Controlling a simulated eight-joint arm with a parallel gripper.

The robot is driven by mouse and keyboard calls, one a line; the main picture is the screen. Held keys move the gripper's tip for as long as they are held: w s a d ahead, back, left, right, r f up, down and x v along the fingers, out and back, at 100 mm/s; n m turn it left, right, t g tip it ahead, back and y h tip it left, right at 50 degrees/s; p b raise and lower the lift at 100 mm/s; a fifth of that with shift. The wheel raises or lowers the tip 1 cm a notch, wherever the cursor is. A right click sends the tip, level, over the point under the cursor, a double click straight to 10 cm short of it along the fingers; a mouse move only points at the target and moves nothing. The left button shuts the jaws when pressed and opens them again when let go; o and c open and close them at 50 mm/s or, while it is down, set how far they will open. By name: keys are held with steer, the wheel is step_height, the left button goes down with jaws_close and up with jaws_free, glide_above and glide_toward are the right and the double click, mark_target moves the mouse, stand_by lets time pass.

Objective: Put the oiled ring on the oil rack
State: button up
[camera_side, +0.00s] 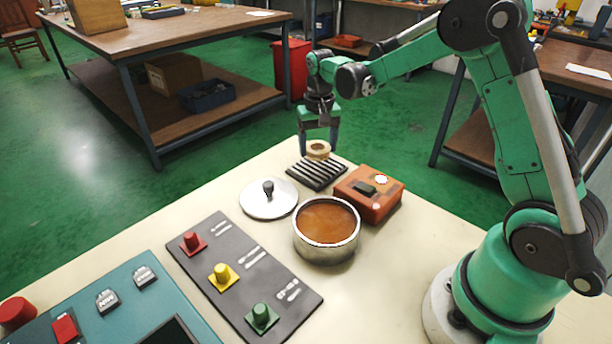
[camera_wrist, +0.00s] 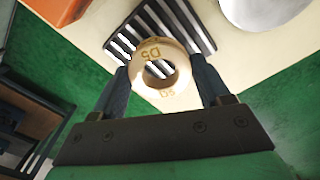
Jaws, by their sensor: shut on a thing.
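A tan ring (camera_side: 318,150) marked "D5" is between the two fingers of my gripper (camera_side: 319,148), at the far end of the table. In the wrist view the ring (camera_wrist: 158,68) sits between the fingertips of my gripper (camera_wrist: 160,80), which are shut on its sides. The dark slatted rack (camera_side: 316,173) lies just in front of and below the ring. In the wrist view the rack (camera_wrist: 197,28) shows behind the ring, partly covered by it. I cannot tell whether the ring touches the rack. A pot of orange-brown oil (camera_side: 327,222) stands nearer, without its lid.
The pot's lid (camera_side: 268,198) lies left of the pot. An orange box (camera_side: 369,193) with a dark knob stands right of the rack. A dark panel (camera_side: 243,275) with red, yellow and green knobs and a teal console (camera_side: 120,305) fill the near left. The table ends just behind the rack.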

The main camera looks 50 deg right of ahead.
steer(key=shift+f, duration=0.2)
stand_by(0.4)
steer(key=shift+f, duration=0.5)
steer(key=shift+f, duration=0.75)
stand_by(0.8)
steer(key=o, duration=1.5)
steer(key=shift+c, duration=0.2)
step_height(320, 180, up, 8)
steer(key=shift+f, duration=0.2)
